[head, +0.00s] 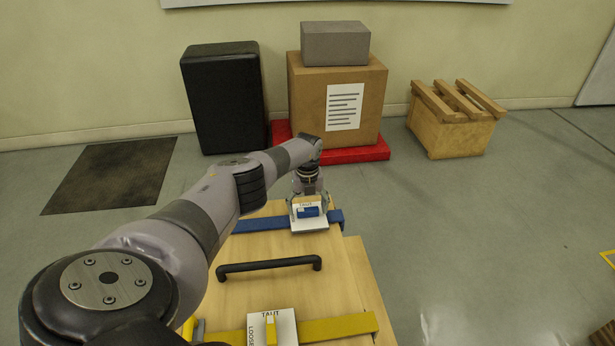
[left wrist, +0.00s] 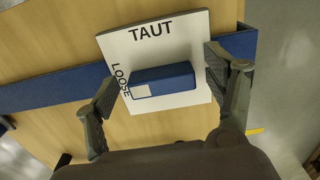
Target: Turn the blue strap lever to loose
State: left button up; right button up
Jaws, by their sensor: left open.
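The blue strap lever (left wrist: 165,79) is a short blue bar with a white patch at one end. It lies on a white plate (left wrist: 190,30) marked TAUT at the top and LOOSE at the left. In the left wrist view the bar runs sideways, with its white-patched end beside the word LOOSE. The lever (head: 309,212) also shows at the crate's far end in the head view. My left gripper (head: 307,204) is over the plate. It is open, with one finger beyond each end of the lever. I cannot tell whether either finger touches it. My right gripper is not in view.
A blue strap (head: 256,225) runs across the wooden crate top (head: 255,288). Nearer are a black handle (head: 268,265), a yellow strap (head: 340,327) and a yellow lever (head: 271,331) pointing at TAUT.

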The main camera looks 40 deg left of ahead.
pick_arm(q)
notch_tip(320, 180, up, 12)
dwell(0.6)
dwell(0.5)
